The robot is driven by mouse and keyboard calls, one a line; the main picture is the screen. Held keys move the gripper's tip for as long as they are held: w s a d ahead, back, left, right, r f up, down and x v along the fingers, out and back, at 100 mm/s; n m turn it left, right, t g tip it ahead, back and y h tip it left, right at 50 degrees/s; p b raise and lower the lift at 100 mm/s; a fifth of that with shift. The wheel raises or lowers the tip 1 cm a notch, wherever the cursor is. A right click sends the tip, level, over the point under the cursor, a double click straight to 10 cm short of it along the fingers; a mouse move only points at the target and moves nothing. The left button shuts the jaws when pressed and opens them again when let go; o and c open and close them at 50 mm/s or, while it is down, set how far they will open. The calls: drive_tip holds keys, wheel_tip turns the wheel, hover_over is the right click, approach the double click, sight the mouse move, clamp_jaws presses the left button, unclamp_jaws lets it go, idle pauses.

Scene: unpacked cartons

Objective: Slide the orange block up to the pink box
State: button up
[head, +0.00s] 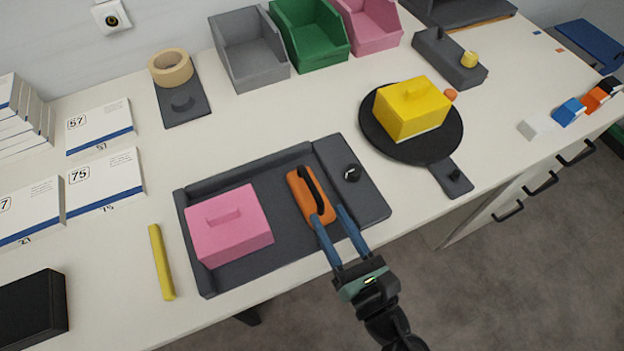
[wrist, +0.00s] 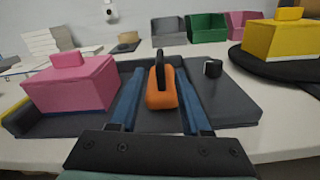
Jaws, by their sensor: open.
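The orange block (head: 306,200), with a dark handle strip on top, lies on the dark grey tray (head: 285,245). The pink box (head: 226,224), with a pink handle on its lid, sits at the tray's left, with a gap of bare tray between them. My gripper (head: 328,216) is open at the block's near end, its two blue fingers pointing toward the block. In the wrist view the orange block (wrist: 160,92) shows between the fingers (wrist: 160,95), and the pink box (wrist: 78,85) stands to the left. I cannot tell whether the fingers touch the block.
A black knob (head: 351,173) stands on the raised right part of the tray. A yellow box (head: 411,106) sits on a round black board to the right. A yellow stick (head: 161,262) lies left of the tray. Grey, green and pink bins stand at the back.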

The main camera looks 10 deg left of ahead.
sight(317, 198)
drive_tip(key=x, duration=0.8)
drive_tip(key=shift+c, duration=0.2)
clamp_jaws()
idle(1.0)
